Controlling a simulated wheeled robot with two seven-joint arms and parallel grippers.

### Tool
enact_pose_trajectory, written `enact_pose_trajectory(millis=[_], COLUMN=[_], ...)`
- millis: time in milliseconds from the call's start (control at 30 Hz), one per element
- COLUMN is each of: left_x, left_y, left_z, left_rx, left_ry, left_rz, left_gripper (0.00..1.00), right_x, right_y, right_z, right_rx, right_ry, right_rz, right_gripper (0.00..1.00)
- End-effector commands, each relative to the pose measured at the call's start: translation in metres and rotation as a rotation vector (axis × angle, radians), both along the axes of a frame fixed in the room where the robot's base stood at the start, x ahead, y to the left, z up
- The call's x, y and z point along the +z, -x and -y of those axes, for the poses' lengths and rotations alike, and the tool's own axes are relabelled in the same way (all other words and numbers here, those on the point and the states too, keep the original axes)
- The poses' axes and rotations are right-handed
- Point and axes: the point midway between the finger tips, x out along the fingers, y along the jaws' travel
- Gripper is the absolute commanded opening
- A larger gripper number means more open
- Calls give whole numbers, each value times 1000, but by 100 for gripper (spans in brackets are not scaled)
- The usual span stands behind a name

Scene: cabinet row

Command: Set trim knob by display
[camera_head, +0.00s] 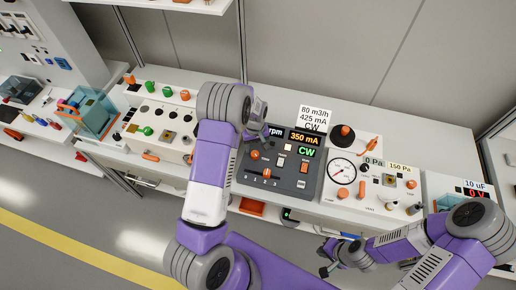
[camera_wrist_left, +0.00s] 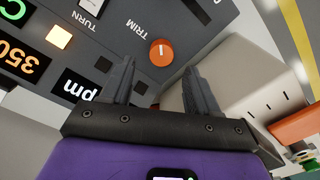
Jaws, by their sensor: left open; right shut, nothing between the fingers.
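The dark grey control panel (camera_head: 255,181) stands mid-bench. The orange trim knob (camera_wrist_left: 161,52) has a pale mark and sits under the TRIM label in the left wrist view. It also seems to show in the head view (camera_head: 254,155). The display (camera_head: 304,139) reads 350 mA; the green one (camera_head: 306,152) reads CW. The rpm display (camera_head: 275,132) is partly hidden by my left gripper. A white card (camera_head: 314,117) reads 80 m3/h, 425 mA, CW. My left gripper (camera_wrist_left: 158,70) is open, its fingers either side of the knob in view; contact is unclear. My right gripper (camera_head: 324,268) is shut and empty.
A gauge panel (camera_head: 325,191) with a round dial stands right of the control panel. A box (camera_head: 160,117) with several coloured knobs is at left, beyond my left arm. A lit button (camera_head: 288,148) is near the displays. My right gripper is over the floor before the bench.

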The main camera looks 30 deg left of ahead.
Motion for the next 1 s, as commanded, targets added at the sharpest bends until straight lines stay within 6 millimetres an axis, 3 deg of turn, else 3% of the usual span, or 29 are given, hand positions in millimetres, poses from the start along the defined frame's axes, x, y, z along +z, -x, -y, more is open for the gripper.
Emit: enact_pose_trajectory(millis=[100,300,700,1000], left_x=[-22,-47,-55,-55], left_y=[0,0,0,0], left_z=[0,0,0,0], left_rx=[0,0,0,0], left_ry=[1,1,0,1], left_rz=[-2,-1,1,1], left_gripper=[60,60,59,13], right_x=[-1,-1,-1,-1], right_y=[0,0,0,0], right_z=[0,0,0,0], right_rx=[0,0,0,0], right_ry=[0,0,0,0], right_rz=[-1,0,0,0], right_gripper=[0,0,0,0])
